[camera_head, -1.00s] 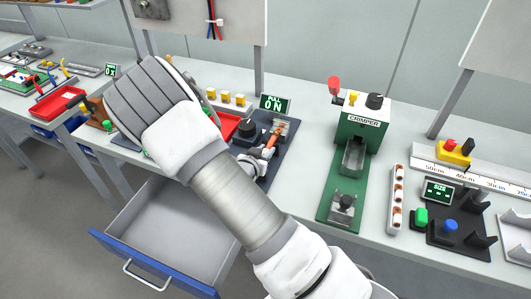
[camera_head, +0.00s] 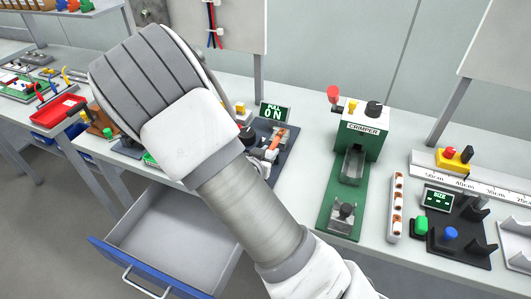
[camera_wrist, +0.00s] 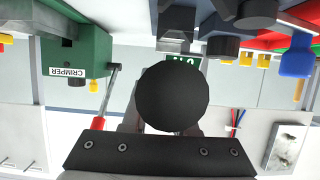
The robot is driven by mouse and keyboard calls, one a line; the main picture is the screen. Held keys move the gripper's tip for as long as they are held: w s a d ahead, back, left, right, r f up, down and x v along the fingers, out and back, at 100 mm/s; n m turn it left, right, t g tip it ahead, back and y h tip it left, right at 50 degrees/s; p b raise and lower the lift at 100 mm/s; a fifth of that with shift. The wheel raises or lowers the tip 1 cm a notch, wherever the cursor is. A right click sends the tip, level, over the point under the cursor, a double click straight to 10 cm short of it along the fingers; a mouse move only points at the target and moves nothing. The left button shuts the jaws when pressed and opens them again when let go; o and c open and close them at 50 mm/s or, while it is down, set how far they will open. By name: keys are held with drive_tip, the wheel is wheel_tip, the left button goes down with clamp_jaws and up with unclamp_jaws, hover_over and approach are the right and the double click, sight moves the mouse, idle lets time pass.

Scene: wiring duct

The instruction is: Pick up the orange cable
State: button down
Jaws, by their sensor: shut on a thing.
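An orange piece (camera_head: 278,139) lies slanted on the dark test fixture in the head view, just below the PULL ON sign (camera_head: 272,111). I cannot tell whether it is the orange cable. No orange cable can be made out between my fingers. My gripper (camera_wrist: 172,98) shows in the wrist view, which is upside down. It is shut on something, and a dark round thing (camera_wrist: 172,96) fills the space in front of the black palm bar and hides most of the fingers.
A green crimper (camera_head: 358,150) with a red lever stands right of the fixture and shows at left in the wrist view (camera_wrist: 85,50). A blue-fronted drawer (camera_head: 135,270) hangs open below the bench. A ruler rail (camera_head: 475,180) and a dark stand (camera_head: 455,235) are at right.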

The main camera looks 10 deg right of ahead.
drive_tip(key=s+r+p, duration=0.5)
drive_tip(key=s+p, duration=0.1)
drive_tip(key=s, duration=0.2)
drive_tip(key=shift+d, duration=0.25)
drive_tip(key=shift+s+p, duration=0.25)
drive_tip(key=shift+p, duration=0.1)
drive_tip(key=shift+w, duration=0.1)
drive_tip(key=w+n+y, duration=0.1)
drive_tip(key=w, duration=0.1)
drive_tip(key=w+a+r+n+t+y, duration=0.1)
drive_tip(key=w+n+y, duration=0.1)
drive_tip(key=w, duration=0.1)
drive_tip(key=w+n+t+y, duration=0.1)
drive_tip(key=w+n+y, duration=0.1)
drive_tip(key=w, duration=0.1)
drive_tip(key=shift+a+r, duration=0.25)
drive_tip(key=shift+a, duration=0.05)
drive_tip(key=shift+w+a+r+n+t+y, duration=0.2)
drive_tip(key=shift+w+n+y, duration=0.3)
drive_tip(key=shift+y, duration=0.2)
drive_tip(key=shift+w+a+r+n+t+y, duration=0.2)
drive_tip(key=shift+w+n+y, duration=0.15)
drive_tip(key=shift+n+y, duration=0.3)
